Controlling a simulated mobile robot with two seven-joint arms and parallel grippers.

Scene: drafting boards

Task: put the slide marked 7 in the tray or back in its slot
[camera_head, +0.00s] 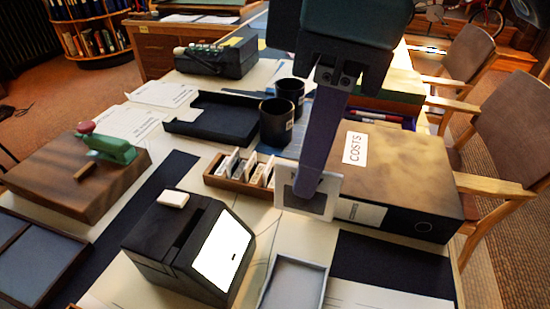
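My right gripper (307,190) reaches down from the top of the view. Its finger ends at a white-framed slide (325,207) with a dark grey middle, and it looks shut on the slide's upper part. The slide hangs upright just right of the wooden slide rack (214,182), above or close to the table. No number can be read on it. The rack holds several upright white slides (240,167). A shallow grey tray (262,292) lies in front, below the held slide, and looks empty. My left gripper is not in view.
A black viewer (158,262) with a lit screen stands left of the tray, a small white piece on top. A "COSTS" box file (410,175) stands right of the slide. Dark cups (276,125) stand behind the rack. A wooden box (70,185) is at left.

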